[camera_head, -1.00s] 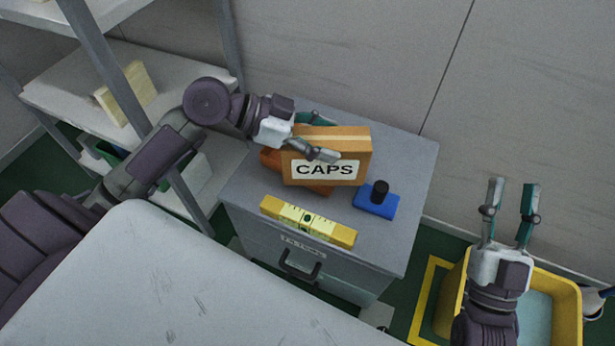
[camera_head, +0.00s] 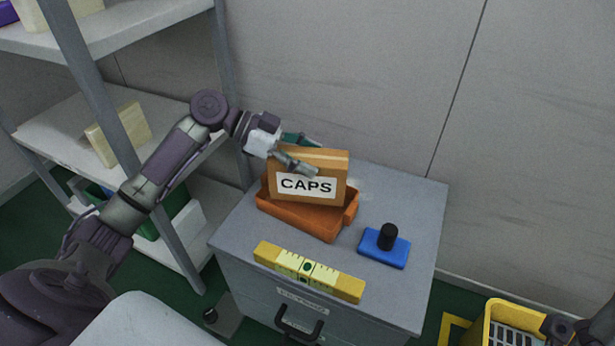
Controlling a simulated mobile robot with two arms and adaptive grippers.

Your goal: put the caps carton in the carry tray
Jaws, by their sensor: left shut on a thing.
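The caps carton (camera_head: 310,163), an orange-brown box with a white CAPS label, stands upright in my left gripper (camera_head: 304,156). The gripper is shut on its upper part from the left. The carton is over or inside an orange tray (camera_head: 300,220) on the grey cabinet, which looks like the carry tray. The carton covers most of the tray's opening. I cannot tell whether its bottom touches the tray floor. Part of my right arm shows at the bottom right corner, but its gripper is out of view.
On the grey cabinet (camera_head: 400,290), a yellow level (camera_head: 308,271) lies in front of the tray, and a blue block with a black knob (camera_head: 384,248) sits to the right. Shelving (camera_head: 70,115) stands at left. A yellow bin (camera_head: 490,325) is at lower right.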

